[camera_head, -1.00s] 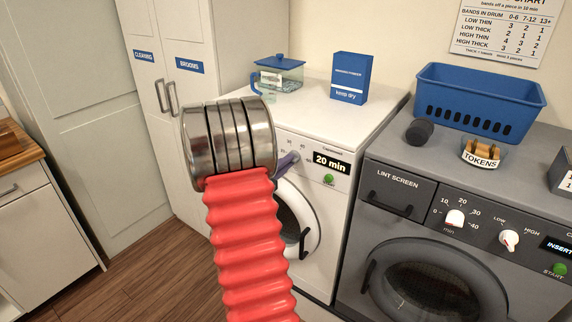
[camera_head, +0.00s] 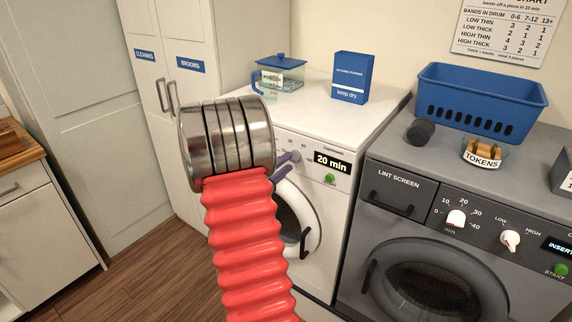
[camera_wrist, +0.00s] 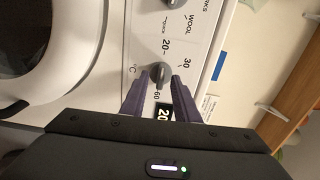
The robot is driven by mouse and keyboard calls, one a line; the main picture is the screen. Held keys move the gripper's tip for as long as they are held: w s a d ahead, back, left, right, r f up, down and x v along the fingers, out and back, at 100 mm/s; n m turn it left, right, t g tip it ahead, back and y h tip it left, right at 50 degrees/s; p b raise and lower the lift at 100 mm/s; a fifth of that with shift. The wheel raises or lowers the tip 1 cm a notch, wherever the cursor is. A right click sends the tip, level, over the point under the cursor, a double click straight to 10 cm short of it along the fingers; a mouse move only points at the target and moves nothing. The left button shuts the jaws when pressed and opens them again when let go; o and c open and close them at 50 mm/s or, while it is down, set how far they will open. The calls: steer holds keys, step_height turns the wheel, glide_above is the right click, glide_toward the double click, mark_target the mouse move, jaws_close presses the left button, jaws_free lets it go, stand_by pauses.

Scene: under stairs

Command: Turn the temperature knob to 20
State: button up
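The temperature knob (camera_wrist: 160,73) is a small grey knob on the white washer's panel, at the centre of the wrist view. Around it are the marks 20, 30 and 60 and a °C sign; which mark it points to is too small to tell. In the head view the knob (camera_head: 296,156) sits left of the "20 min" display. My gripper (camera_wrist: 159,75) has its two dark purple fingers apart, one on each side of the knob. Whether they touch it I cannot tell. In the head view the fingers (camera_head: 286,164) show beside my metal wrist.
Another knob (camera_wrist: 173,3) sits beside the WOOL mark. The washer (camera_head: 340,115) carries a powder box (camera_head: 351,78) and a lidded container (camera_head: 280,75). A grey dryer (camera_head: 400,225) stands at right, with a blue basket (camera_head: 480,100) and a tokens holder (camera_head: 483,155) on top.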

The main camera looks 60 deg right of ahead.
steer(key=w+a, duration=0.2)
steer(key=a, duration=1)
steer(key=shift+a, duration=0.35)
